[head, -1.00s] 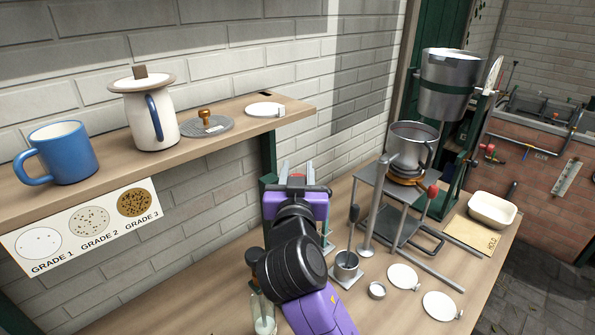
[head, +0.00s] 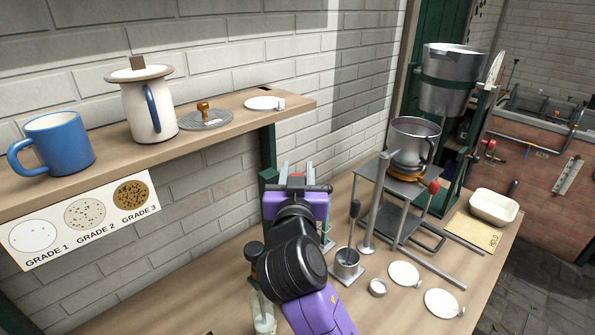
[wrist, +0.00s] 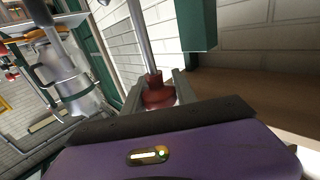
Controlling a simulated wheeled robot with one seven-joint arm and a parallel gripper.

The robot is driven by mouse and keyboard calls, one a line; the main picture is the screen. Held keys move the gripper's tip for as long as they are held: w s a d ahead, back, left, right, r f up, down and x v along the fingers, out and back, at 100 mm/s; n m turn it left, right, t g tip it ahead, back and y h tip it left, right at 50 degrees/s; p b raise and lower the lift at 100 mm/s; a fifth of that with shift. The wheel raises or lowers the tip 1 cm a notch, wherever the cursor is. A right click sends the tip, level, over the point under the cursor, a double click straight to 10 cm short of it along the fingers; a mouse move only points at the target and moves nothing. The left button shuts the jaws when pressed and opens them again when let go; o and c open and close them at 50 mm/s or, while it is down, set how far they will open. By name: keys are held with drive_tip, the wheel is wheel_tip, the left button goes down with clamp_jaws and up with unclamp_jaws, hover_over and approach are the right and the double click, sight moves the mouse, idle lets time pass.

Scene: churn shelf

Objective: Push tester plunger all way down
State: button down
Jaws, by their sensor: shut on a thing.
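My gripper (head: 297,172) reaches away from the head camera, left of the metal stand. A red knob (wrist: 157,92) sits between its grey fingers in the wrist view, and the gripper is shut on it. A metal rod (wrist: 139,30) runs from the knob towards the top of the wrist view; I take knob and rod for the tester plunger. The red knob shows only as a small patch in the head view (head: 296,178). My gripper and wrist hide most of the tester, so I cannot tell how far down the plunger is.
A glass vessel with a dark top (head: 263,312) stands close left of my wrist. A small metal cup (head: 347,263) and white discs (head: 404,274) lie to the right. A metal stand (head: 398,195) holds a pot (head: 413,143). The wall shelf (head: 222,125) is at upper left.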

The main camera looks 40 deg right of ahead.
wheel_tip(320, 180, down, 6)
drive_tip(key=b, duration=0.4)
drive_tip(key=shift+r, duration=0.15)
drive_tip(key=c, duration=1)
unclamp_jaws()
drive_tip(key=shift+r, duration=0.1)
wheel_tip(320, 180, up, 20)
drive_tip(key=shift+f, duration=0.1)
